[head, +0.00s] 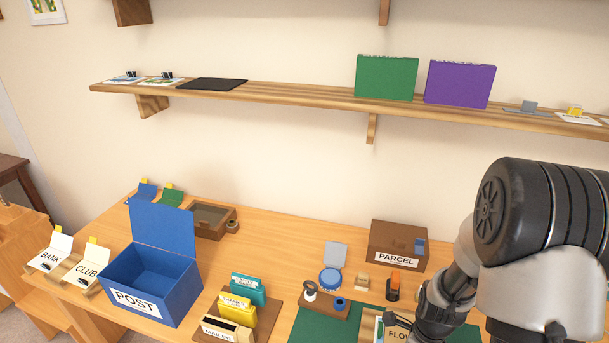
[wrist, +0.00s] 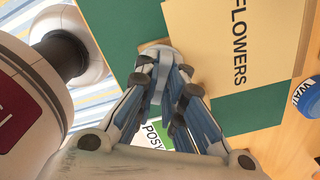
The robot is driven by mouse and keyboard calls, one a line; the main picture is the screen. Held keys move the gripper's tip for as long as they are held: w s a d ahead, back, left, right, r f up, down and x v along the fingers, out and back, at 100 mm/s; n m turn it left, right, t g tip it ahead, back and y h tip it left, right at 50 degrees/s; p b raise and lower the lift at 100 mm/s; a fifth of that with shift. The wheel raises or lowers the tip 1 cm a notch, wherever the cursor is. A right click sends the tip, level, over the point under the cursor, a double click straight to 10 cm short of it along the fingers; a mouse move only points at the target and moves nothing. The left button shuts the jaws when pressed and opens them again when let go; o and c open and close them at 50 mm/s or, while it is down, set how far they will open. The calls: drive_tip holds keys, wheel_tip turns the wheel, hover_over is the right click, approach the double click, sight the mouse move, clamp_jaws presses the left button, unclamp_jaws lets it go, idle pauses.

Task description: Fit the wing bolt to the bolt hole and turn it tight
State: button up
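In the wrist view, a pale grey, rounded piece (wrist: 157,52) shows between and just beyond my fingertips; it may be the wing bolt, but its shape is mostly hidden. My gripper (wrist: 165,72) has its fingers drawn in close around it, at the left edge of a tan board marked FLOWERS (wrist: 215,45). I cannot tell whether the fingers press on the piece. No bolt hole can be made out. In the head view, my arm hides the gripper and most of the FLOWERS board (head: 396,335).
The board lies on a green mat (wrist: 125,25). A blue round container (wrist: 309,95) is at the wrist view's right edge. In the head view, a brown PARCEL box (head: 400,242), an orange-and-black item (head: 393,287) and a brown block with a spool (head: 325,303) stand near my arm.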

drive_tip(key=o, duration=0.5)
drive_tip(key=shift+s+a+f, duration=0.1)
drive_tip(key=shift+s+f, duration=0.05)
drive_tip(key=shift+f, duration=0.2)
drive_tip(key=shift+r, duration=0.15)
drive_tip(key=r+p, duration=0.1)
drive_tip(key=r, duration=0.1)
drive_tip(key=r+p, duration=0.2)
drive_tip(key=shift+w, duration=0.2)
drive_tip(key=shift+r+p, duration=2.15)
drive_tip(key=shift+r, duration=0.4)
